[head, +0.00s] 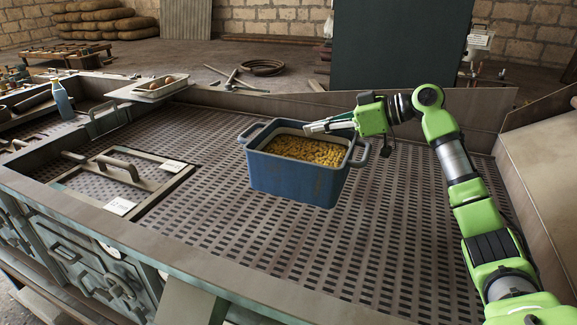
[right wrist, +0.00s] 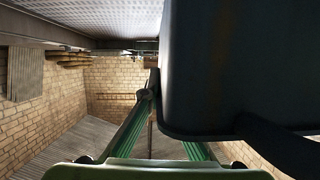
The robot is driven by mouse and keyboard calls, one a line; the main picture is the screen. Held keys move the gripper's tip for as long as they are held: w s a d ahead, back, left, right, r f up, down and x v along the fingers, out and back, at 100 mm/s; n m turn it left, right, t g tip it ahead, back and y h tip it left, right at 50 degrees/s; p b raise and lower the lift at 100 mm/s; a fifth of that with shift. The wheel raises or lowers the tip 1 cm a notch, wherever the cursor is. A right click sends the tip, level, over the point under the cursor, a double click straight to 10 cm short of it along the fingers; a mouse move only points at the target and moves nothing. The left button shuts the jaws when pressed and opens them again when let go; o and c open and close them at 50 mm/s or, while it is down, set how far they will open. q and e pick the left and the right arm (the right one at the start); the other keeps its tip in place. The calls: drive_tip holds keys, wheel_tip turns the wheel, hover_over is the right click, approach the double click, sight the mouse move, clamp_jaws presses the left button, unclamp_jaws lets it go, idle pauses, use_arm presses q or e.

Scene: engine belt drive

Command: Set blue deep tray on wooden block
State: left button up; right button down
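The blue deep tray (head: 295,178) stands upright on the perforated bench top in the head view, full of yellow-brown pieces. It has a handle at each end. My right gripper (head: 312,128) reaches in from the right, its fingers at the tray's far rim, pointing left. In the right wrist view the tray's dark wall (right wrist: 235,70) fills the right side and covers part of one green finger. The other finger (right wrist: 132,125) shows beside it. The fingertips are partly hidden, so I cannot tell whether they grip the rim. My left gripper is out of view. I cannot make out a wooden block.
A framed panel with a handle (head: 118,168) and white labels lies left of the tray. A shallow white tray (head: 152,88) with round items sits on the far left edge, near a blue spray bottle (head: 61,98). Raised edges bound the bench. The perforated surface (head: 390,235) right of the tray is clear.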

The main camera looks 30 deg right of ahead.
sight(288, 152)
drive_tip(key=a+f+p, duration=0.1)
drive_tip(key=a+f, duration=0.1)
drive_tip(key=a, duration=0.1)
drive_tip(key=w+a+f+p, duration=0.1)
drive_tip(key=a+f, duration=0.2)
drive_tip(key=shift+w+f, duration=0.1)
drive_tip(key=shift+f, duration=0.25)
drive_tip(key=f+p, duration=0.2)
drive_tip(key=shift+a+f, duration=0.2)
drive_tip(key=shift+f, duration=0.5)
drive_tip(key=shift+d+f, duration=0.1)
drive_tip(key=c, duration=2.3)
unclamp_jaws()
drive_tip(key=shift+f, duration=0.15)
